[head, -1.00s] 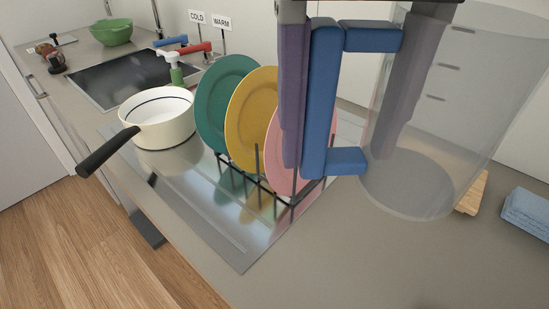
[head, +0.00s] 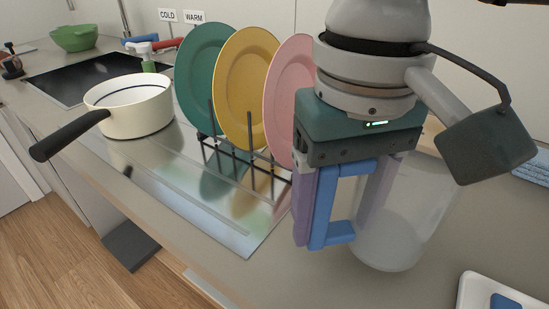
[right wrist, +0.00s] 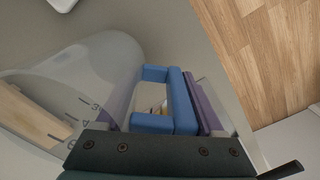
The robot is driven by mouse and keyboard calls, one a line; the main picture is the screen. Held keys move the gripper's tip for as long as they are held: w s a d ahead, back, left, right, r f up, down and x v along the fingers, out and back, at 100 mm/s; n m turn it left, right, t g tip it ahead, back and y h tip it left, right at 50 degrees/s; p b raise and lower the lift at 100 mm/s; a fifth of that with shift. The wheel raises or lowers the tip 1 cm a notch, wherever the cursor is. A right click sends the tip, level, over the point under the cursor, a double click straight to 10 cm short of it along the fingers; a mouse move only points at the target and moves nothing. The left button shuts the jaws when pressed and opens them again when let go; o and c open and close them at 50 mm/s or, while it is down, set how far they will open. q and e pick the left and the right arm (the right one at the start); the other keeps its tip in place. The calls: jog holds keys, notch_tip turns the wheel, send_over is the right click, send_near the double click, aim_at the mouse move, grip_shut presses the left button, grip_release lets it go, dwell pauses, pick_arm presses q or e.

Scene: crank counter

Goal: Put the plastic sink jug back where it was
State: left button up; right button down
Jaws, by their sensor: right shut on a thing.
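The plastic jug (head: 408,225) is clear, with a blue handle (head: 343,172). It is upright or nearly so over the grey counter, right of the plate rack. I cannot tell whether its base touches the counter. My right gripper (head: 335,215) is shut on the handle from above, one purple finger at the handle's outer side. In the right wrist view the jug body (right wrist: 105,75) has dark measuring marks, and the blue handle (right wrist: 180,98) lies beside the purple finger. My left gripper is not in view.
A rack (head: 232,155) holds green, yellow and pink plates left of my right gripper, on a shiny steel panel (head: 170,180). A white object (head: 490,290) lies front right.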

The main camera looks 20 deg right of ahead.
notch_tip(320, 180, down, 2)
jog(key=shift+f+b, duration=0.1)
jog(key=shift+b, duration=0.25)
jog(key=shift+a+f, duration=0.1)
jog(key=shift+f, duration=0.05)
jog(key=shift+f, duration=0.1)
grip_release()
notch_tip(320, 180, up, 12)
jog(key=shift+f, duration=0.1)
jog(key=shift+r, duration=0.35)
